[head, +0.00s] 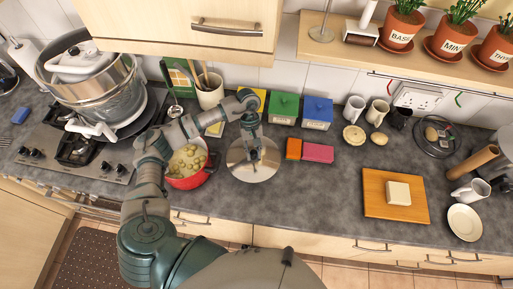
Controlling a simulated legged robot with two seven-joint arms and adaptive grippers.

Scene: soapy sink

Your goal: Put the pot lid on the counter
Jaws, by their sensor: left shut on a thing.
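The pot lid (262,172) is a round, shiny silver disc, just right of the red pot (190,181). My left arm comes in from the left and passes over the pot. My left gripper (253,153) is shut on the lid at its middle, from above. The lid is over the grey counter (320,196), near its front edge; I cannot tell whether it touches the surface. The pot is open and holds several pale round pieces of food. My right gripper is not in view.
Orange and pink blocks (318,152) lie right of the lid. Green (284,106) and blue (317,111) boxes stand behind. A wooden board (378,207) with a pale block is farther right. The stove (75,165) is at left. Counter between lid and board is clear.

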